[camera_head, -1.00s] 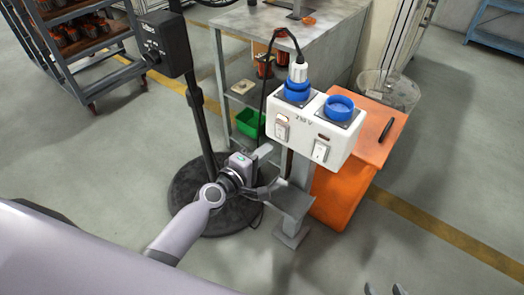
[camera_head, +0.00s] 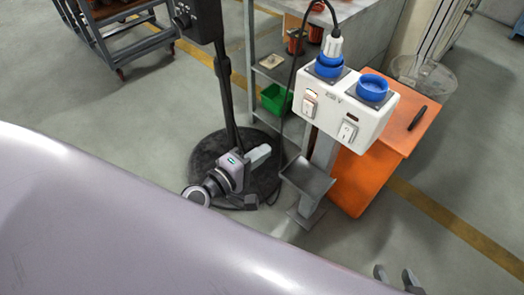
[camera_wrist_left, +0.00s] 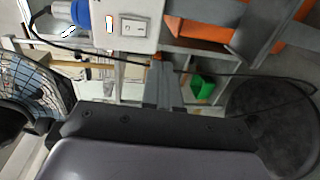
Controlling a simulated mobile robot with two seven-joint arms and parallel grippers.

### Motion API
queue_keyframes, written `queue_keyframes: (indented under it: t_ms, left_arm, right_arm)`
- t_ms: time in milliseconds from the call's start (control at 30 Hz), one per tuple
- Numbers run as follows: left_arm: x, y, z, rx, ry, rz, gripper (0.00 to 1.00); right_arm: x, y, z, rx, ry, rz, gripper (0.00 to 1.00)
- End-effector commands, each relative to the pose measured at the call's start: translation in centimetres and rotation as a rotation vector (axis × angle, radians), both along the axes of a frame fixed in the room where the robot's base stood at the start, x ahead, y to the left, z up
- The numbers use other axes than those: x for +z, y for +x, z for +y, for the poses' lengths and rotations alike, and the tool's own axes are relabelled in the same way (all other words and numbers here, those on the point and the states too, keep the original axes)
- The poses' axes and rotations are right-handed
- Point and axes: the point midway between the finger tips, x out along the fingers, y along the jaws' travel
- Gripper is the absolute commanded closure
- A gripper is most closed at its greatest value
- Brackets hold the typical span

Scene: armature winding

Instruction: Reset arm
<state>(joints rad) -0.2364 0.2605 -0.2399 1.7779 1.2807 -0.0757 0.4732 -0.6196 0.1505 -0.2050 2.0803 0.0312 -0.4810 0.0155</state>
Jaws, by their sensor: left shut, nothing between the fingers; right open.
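My left gripper (camera_head: 256,200) is in the head view, low over the round black base and left of the grey post, apart from the switch box. A large grey part of my left arm crosses the lower left.
A white switch box (camera_head: 330,108) with blue sockets and a plugged-in cable stands on a grey post. An orange cabinet (camera_head: 365,180) stands behind it. A black stand (camera_head: 228,95), a green bin (camera_head: 276,99) and a shelved cart are behind. Floor at right is clear.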

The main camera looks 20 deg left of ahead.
Motion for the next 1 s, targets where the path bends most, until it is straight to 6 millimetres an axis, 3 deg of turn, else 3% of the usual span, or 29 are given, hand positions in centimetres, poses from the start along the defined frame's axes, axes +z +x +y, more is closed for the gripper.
queue_keyframes:
  t_ms: [267, 433, 733, 1000]
  left_arm:
    - [0.0, 0.0, 0.0, 0.000, 0.003, 0.000, 1.00]
    - [-0.6, -1.3, -0.8, -0.044, 0.121, -0.013, 1.00]
    - [-3.6, -7.4, -2.7, -0.248, 0.735, -0.072, 1.00]
    - [-6.2, -12.8, -1.1, -0.443, 1.334, -0.068, 1.00]
  right_arm:
    - [-0.1, -0.1, -0.1, 0.004, -0.005, 0.002, 0.45]
    - [-0.2, -0.3, -0.2, 0.002, -0.006, 0.007, 0.45]
    - [-0.3, -0.3, -0.4, -0.001, -0.007, 0.008, 0.45]
    - [-0.3, -0.3, -0.3, -0.004, -0.004, 0.008, 0.45]
